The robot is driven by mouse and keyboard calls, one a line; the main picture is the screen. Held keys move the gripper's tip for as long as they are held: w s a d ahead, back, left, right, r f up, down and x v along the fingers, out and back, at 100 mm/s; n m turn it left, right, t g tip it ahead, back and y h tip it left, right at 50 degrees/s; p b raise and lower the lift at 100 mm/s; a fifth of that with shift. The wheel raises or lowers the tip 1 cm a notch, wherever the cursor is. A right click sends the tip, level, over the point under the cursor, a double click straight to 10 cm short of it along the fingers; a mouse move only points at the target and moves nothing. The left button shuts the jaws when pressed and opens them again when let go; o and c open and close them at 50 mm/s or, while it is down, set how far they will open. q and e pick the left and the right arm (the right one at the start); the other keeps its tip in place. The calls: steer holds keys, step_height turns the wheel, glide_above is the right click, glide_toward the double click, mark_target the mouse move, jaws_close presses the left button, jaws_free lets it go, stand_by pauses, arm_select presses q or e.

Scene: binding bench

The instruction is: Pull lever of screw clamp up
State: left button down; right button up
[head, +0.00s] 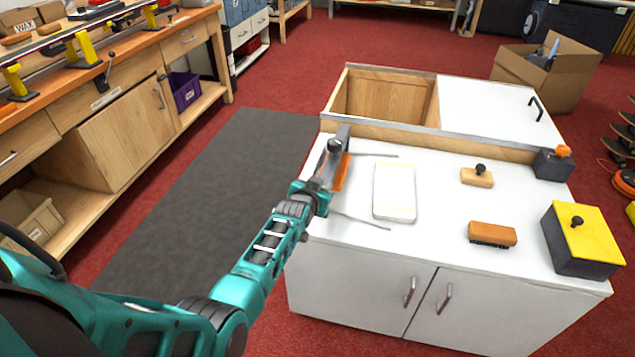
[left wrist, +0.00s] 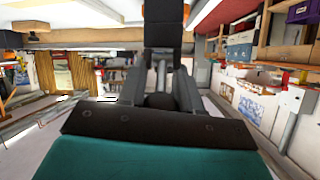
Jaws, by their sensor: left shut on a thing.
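The screw clamp, with an orange part (head: 342,172) and a dark upright piece, stands at the left edge of the white cabinet top. Its lever has a black ball knob (head: 335,146). My left gripper (head: 331,160) is shut on the lever, close to the knob. In the left wrist view, a dark ball (left wrist: 160,101) and a thin metal rod (left wrist: 162,72) show between the fingers. The fingers and wrist hide part of the clamp and lever. The lever's exact tilt is hard to tell. My right gripper is in neither view.
Farther right are a wooden knobbed block (head: 477,177), a brown brush (head: 492,234) and a yellow-topped box (head: 583,238). A wooden workbench (head: 115,120) stands left. The grey mat (head: 200,200) is clear.

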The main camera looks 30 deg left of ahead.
arm_select(q)
steer(key=shift+a+g, duration=0.1)
steer(key=shift+g, duration=0.2)
steer(key=shift+f, duration=0.1)
steer(key=c, duration=0.8)
jaws_free()
steer(key=shift+c, duration=0.2)
